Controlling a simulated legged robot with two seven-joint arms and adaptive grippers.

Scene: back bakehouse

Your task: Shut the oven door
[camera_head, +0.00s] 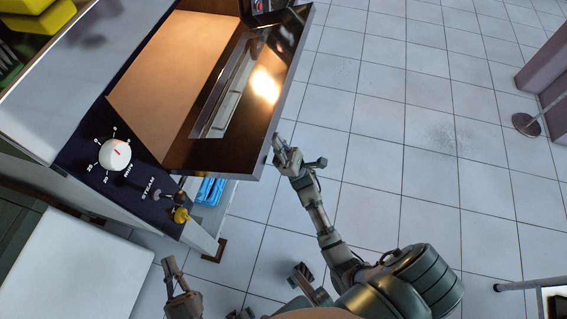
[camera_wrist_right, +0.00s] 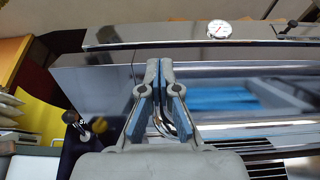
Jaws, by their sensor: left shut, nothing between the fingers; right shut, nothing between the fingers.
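The oven (camera_head: 85,160) stands at the left in the head view, its warm-lit chamber (camera_head: 185,65) showing. The oven door (camera_head: 213,155) is open, swung outward, with its inner side and long glass window in sight. My right gripper (camera_head: 287,150) is shut and empty, at the lower right corner of the door's outer edge. In the right wrist view its fingertips (camera_wrist_right: 159,64) are close together before the shiny metal door (camera_wrist_right: 275,75); I cannot tell whether they touch. My left gripper (camera_head: 170,266) is shut and empty, low in the head view, apart from the door.
A white dial (camera_head: 115,154) and a yellow knob (camera_head: 181,215) sit on the dark control panel. A white surface (camera_head: 75,265) lies at the lower left. A post foot (camera_head: 527,124) stands at the far right. The tiled floor right of the door is mostly clear.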

